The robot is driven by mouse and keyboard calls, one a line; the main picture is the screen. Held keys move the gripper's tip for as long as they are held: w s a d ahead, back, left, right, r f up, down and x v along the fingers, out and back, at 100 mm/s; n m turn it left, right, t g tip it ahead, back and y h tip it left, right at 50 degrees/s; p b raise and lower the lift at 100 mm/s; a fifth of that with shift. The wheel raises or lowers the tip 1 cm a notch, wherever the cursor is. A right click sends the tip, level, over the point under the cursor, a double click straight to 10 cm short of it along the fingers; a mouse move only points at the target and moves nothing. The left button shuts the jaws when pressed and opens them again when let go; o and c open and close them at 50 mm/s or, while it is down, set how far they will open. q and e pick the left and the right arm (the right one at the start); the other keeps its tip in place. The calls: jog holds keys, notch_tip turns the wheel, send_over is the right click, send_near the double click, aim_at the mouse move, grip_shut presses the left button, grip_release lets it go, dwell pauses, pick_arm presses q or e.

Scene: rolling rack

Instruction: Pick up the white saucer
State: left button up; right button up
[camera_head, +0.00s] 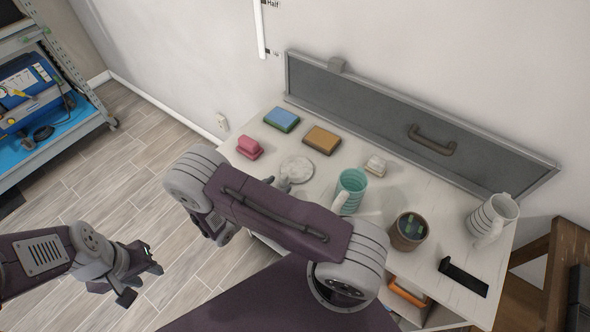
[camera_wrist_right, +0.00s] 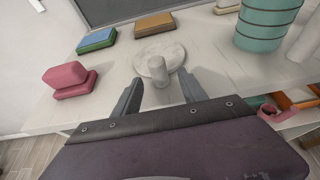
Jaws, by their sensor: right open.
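The white saucer (camera_head: 297,169) is a round, pale, marbled disc lying on the white tabletop. In the right wrist view the saucer (camera_wrist_right: 172,52) is ahead of my right gripper (camera_wrist_right: 160,94), whose two grey fingers are apart with nothing between them. A short pale cylinder (camera_wrist_right: 157,71) shows at the saucer's near edge; I cannot tell whether it stands on it or in front. In the head view my right arm hides most of the right gripper (camera_head: 282,184), near the saucer's near-left edge. My left gripper (camera_head: 139,278) is open and empty over the floor.
A pink block (camera_head: 249,148), blue-green sponge (camera_head: 281,119) and brown sponge (camera_head: 321,139) lie around the saucer. A grey panel (camera_head: 390,116) borders the back.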

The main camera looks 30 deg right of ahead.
aim_at(282, 183)
jog(key=x, duration=0.3)
jog(key=shift+w+f, duration=0.1)
jog(key=shift+f, duration=0.05)
grip_shut()
notch_tip(282, 183, up, 10)
dwell(0.4)
